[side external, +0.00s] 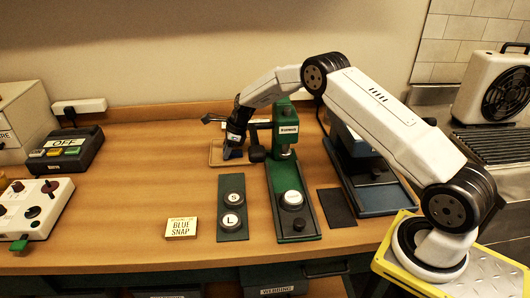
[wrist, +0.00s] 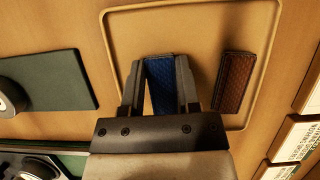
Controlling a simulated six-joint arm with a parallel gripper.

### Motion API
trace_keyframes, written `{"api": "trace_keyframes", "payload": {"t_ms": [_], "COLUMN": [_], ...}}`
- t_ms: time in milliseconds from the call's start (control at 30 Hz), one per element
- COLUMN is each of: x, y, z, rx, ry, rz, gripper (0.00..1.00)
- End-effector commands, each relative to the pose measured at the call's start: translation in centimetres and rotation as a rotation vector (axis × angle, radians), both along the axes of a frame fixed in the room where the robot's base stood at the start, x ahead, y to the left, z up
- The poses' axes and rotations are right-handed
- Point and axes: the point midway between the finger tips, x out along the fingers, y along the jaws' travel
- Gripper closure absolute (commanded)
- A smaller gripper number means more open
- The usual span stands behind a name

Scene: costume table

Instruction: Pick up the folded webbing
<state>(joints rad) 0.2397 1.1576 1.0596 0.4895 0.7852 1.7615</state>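A blue folded webbing (wrist: 161,86) lies in a shallow wooden tray in the wrist view, between the two fingers of my gripper (wrist: 160,66). The fingers are apart, one on each side of it, with a thin gap at the left finger; contact on the right is unclear. A brown folded webbing (wrist: 233,82) lies in the same tray, right of my gripper. The webbing pieces are hidden there.
The green press (side external: 284,165) stands just right of my gripper. A second, blue-based press (side external: 377,198) is further right. The table left of the tray is clear.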

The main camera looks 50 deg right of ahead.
Motion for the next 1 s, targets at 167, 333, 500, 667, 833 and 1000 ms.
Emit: {"api": "trace_keyframes", "payload": {"t_ms": [167,333,500,667,833,1000], "x": [0.0,0.0,0.0,0.1,0.1,0.1], "y": [0.0,0.0,0.0,0.0,0.0,0.0], "z": [0.0,0.0,0.5,1.7,4.0,6.7], "rx": [0.0,0.0,0.0,-0.001,-0.001,0.0], "ry": [0.0,0.0,-0.001,-0.002,-0.003,-0.003], "rz": [0.0,0.0,0.0,0.0,0.001,0.001], "gripper": [1.0,1.0,1.0,1.0,1.0,1.0]}}
